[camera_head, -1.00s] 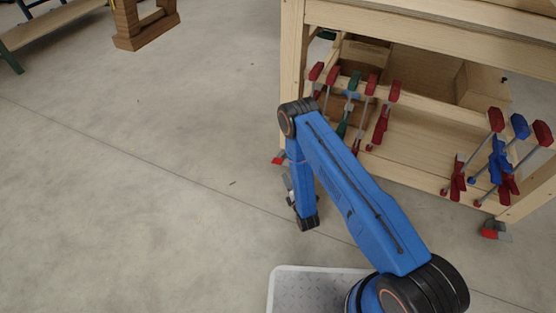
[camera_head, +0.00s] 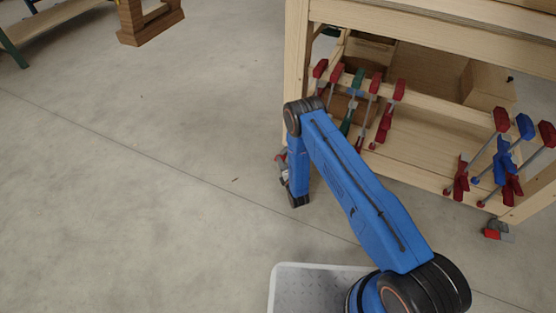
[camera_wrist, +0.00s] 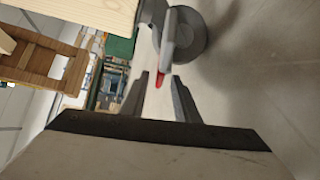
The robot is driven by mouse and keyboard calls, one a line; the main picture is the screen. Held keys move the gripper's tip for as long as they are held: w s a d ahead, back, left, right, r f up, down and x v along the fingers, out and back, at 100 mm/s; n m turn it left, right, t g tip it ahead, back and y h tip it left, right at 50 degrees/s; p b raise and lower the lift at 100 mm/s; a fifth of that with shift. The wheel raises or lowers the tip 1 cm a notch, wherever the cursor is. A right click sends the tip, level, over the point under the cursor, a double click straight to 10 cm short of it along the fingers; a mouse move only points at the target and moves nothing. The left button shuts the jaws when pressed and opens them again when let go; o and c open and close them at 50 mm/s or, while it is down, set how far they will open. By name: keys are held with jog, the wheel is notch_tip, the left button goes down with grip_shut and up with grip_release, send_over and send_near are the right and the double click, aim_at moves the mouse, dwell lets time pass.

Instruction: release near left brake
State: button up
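The near left brake is a small red-tipped lever on the caster under the bench's left leg. Its red tip (camera_wrist: 159,78) shows in the wrist view, with the grey caster wheel (camera_wrist: 187,40) beyond it. In the head view a bit of red brake (camera_head: 281,157) shows beside my arm, and the caster is mostly hidden. My gripper (camera_wrist: 159,75) is open, its two dark fingers apart. The red tip appears between the fingertips; I cannot tell whether it touches them. In the head view the gripper is small and largely hidden by my wrist.
The wooden bench (camera_head: 425,28) stands at the right, with red, green and blue clamps on its lower rail. Its right caster (camera_head: 497,229) also has a red pedal. A brown wooden piece (camera_head: 150,25) is at the upper left. The floor at left is clear.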

jog(key=shift+x, duration=2.2)
grip_shut()
